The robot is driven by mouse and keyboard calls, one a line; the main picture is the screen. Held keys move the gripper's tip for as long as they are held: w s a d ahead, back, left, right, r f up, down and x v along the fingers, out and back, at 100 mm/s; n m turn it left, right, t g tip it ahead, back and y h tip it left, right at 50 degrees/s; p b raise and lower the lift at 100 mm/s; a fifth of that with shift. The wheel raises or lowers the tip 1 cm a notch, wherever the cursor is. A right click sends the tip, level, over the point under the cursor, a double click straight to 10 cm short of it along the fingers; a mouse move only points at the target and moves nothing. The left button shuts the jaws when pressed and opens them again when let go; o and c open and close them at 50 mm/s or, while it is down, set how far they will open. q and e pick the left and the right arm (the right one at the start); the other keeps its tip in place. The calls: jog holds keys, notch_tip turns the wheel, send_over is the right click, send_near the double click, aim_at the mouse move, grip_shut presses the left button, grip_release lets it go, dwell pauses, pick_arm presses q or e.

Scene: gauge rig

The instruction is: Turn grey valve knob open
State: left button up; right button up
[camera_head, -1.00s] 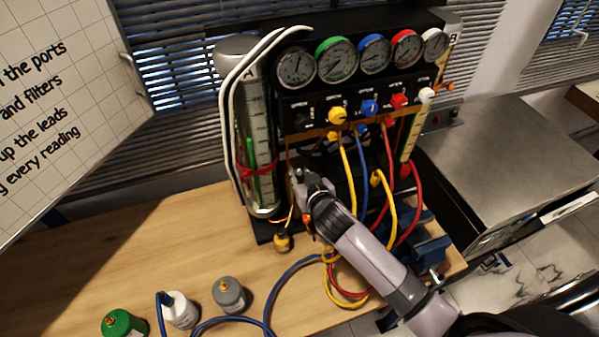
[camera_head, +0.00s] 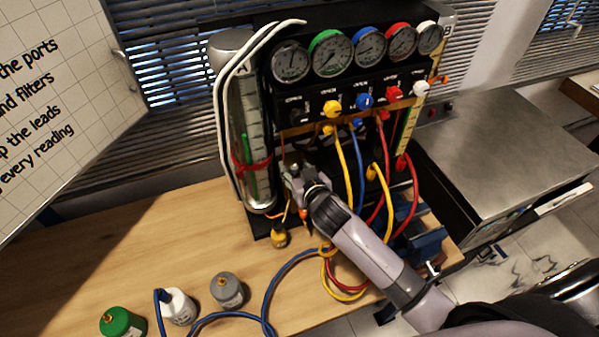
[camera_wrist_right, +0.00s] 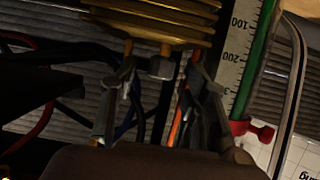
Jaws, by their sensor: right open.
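The gauge rig (camera_head: 350,85) stands on the bench, with a row of gauges above a row of valve knobs. At the row's left end is a dark, greyish knob (camera_head: 297,117), left of the yellow knob (camera_head: 331,108); its exact setting is too dark to read. My right gripper (camera_head: 289,172) is below that knob, in front of the rig's lower left part. In the right wrist view its fingers (camera_wrist_right: 163,92) are apart. A small grey block (camera_wrist_right: 160,67) under a brass ribbed part shows between and beyond them; I cannot tell whether they touch it. My left gripper is out of view.
Blue (camera_head: 365,101), red (camera_head: 393,94) and white (camera_head: 421,88) knobs continue the row. Coloured hoses hang beside my right arm. A glass cylinder (camera_head: 252,150) stands left of the gripper. Grey (camera_head: 227,290), white and green bottles stand front left; the bench's left is clear.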

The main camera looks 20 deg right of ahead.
jog(key=v, duration=1.2)
jog(key=shift+w+d, duration=0.1)
